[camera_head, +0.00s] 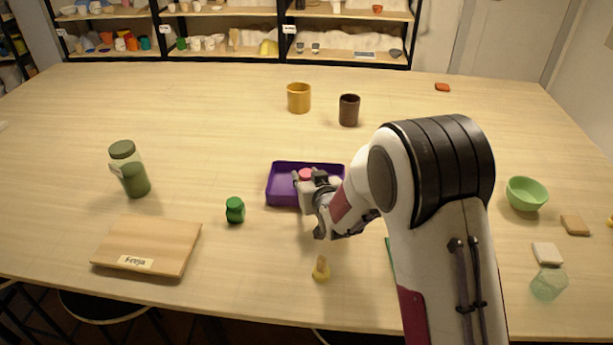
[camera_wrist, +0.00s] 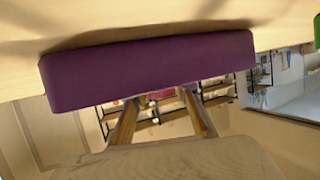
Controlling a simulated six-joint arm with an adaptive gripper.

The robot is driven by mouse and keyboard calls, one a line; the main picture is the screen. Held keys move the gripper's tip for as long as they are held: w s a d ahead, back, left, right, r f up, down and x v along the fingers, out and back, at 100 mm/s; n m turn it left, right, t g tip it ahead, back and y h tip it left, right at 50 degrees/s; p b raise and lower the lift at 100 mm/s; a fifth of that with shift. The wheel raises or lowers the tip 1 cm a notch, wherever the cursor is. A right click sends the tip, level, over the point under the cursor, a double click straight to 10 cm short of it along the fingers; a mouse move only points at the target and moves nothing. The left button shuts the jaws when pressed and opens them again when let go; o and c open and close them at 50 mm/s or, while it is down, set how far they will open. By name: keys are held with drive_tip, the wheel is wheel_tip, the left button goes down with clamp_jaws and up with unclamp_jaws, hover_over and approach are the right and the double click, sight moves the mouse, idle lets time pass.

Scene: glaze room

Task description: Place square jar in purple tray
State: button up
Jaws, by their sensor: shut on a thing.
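The purple tray (camera_head: 280,193) lies on the middle of the table. A small thing with a red top (camera_head: 306,174), which looks like the square jar, shows at my gripper (camera_head: 309,184). My gripper is shut on it, at the tray's right part. Most of the jar is hidden by the gripper, and I cannot tell whether it touches the tray floor. In the wrist view the tray's purple wall (camera_wrist: 150,70) spans the upper part. A pale surface fills the bottom there, and a little red shows just below the tray wall.
A green jar (camera_head: 235,210) stands left of the tray, and a yellow-tan object (camera_head: 321,269) stands in front. A mustard cup (camera_head: 299,98) and a dark cup (camera_head: 349,110) stand behind. A wooden board (camera_head: 148,246) and a tall green-lidded jar (camera_head: 129,169) are at left, a green bowl (camera_head: 527,194) at right.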

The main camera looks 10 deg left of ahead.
sight(309, 178)
drive_tip(key=o, duration=1.3)
drive_tip(key=shift+r, duration=0.15)
drive_tip(key=shift+v, duration=3.75)
